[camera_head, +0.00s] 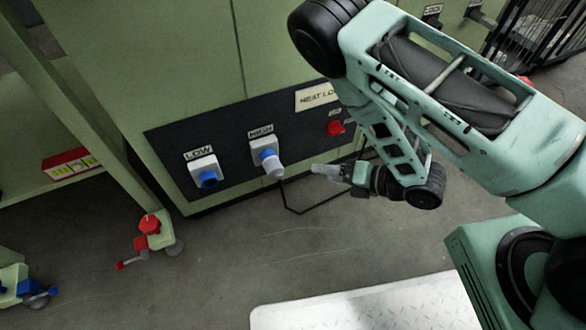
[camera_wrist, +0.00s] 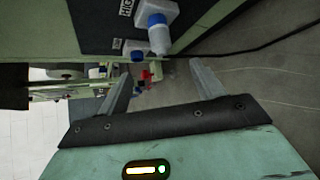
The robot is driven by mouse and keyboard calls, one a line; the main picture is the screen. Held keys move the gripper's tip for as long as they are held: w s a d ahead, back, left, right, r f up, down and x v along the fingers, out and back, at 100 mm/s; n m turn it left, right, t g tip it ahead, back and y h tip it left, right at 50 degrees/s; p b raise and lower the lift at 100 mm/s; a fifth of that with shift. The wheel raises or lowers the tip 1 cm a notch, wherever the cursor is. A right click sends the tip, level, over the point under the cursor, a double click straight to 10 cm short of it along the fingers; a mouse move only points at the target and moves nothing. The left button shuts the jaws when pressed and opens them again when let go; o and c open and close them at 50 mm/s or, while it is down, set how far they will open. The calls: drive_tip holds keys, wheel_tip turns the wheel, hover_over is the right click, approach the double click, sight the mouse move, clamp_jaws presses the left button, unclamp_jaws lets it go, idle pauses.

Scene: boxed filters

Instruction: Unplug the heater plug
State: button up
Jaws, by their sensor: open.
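The heater plug (camera_head: 271,163), blue and pale grey, sits in the white socket box marked HIGH (camera_head: 262,145) on the dark panel. A black cable (camera_head: 287,205) runs below it along the floor edge. The plug also shows in the wrist view (camera_wrist: 158,36), beyond the fingers, toward the top. My gripper (camera_head: 318,170) is to the right of the plug, apart from it, with its fingers pointing left. In the wrist view my gripper (camera_wrist: 164,84) has its two fingers spread wide with nothing between them.
A second white socket box marked LOW (camera_head: 204,172) with a blue socket is to the left. A red knob (camera_head: 335,128) is on the panel near my arm. A green leg with a red-braked caster (camera_head: 150,235) stands at lower left.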

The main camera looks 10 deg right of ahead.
sight(281, 177)
drive_tip(key=b+x, duration=0.6)
drive_tip(key=x, duration=1.1)
drive_tip(key=shift+r, duration=0.15)
drive_tip(key=c, duration=1.1)
drive_tip(key=shift+s, duration=0.1)
drive_tip(key=shift+s+d, duration=0.15)
drive_tip(key=shift+s, duration=0.35)
drive_tip(key=shift+s, duration=0.35)
drive_tip(key=shift+s+d, duration=0.15)
drive_tip(key=shift+s, duration=0.2)
drive_tip(key=shift+s+d, duration=0.15)
drive_tip(key=shift+s, duration=0.15)
